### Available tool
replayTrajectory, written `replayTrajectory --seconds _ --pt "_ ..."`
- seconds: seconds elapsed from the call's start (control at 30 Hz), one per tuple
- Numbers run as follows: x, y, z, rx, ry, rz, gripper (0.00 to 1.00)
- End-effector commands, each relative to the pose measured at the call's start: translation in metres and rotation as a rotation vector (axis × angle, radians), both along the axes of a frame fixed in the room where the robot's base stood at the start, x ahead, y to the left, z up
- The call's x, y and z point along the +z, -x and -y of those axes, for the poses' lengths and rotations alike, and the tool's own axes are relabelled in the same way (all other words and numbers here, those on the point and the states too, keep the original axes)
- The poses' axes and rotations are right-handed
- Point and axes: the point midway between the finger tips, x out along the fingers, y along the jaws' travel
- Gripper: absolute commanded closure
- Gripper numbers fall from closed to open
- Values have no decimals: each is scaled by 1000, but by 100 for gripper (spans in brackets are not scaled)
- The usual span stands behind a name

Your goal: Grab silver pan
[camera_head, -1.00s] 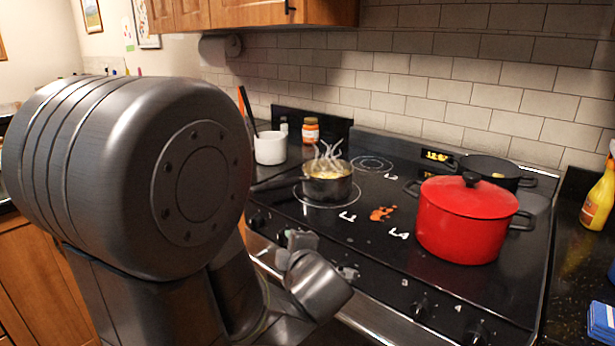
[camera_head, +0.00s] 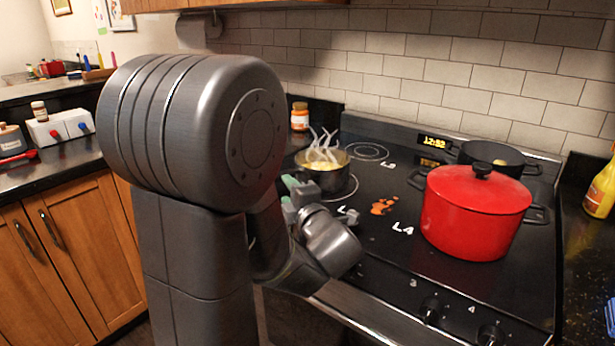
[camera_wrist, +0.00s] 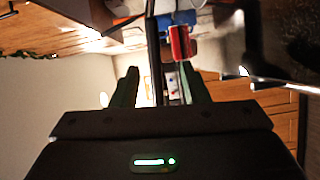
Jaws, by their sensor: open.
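The silver pan (camera_head: 325,178) is a small saucepan with yellowish, steaming contents on the left burner of the black stove. Its handle is hidden behind my arm in the head view. My gripper (camera_head: 290,183) is at the pan's left side, close to where the handle lies. In the wrist view the two fingers of my gripper (camera_wrist: 159,72) are spread apart. A long dark bar (camera_wrist: 154,50) runs between them; I cannot tell for sure whether it is the pan's handle or whether the fingers touch it.
A red lidded pot (camera_head: 473,215) stands on the front right burner and a black pan (camera_head: 492,158) behind it. An orange spill (camera_head: 384,206) lies on the stovetop. An orange-labelled jar (camera_head: 299,117) stands behind the pan. Counter with a toaster-like white box (camera_head: 62,127) is at left.

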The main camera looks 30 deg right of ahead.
Motion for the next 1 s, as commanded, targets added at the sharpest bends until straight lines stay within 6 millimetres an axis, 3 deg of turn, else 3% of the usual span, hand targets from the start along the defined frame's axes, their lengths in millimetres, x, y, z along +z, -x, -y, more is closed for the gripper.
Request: replayTrajectory --seconds 0.27,0.6,0.9,1.0 --pt "1 -20 2 0 0 1 59" --pt "6 -64 8 1 0 0 59" --pt "6 -68 9 -2 0 0 59" --pt "6 -68 9 -2 0 0 79"
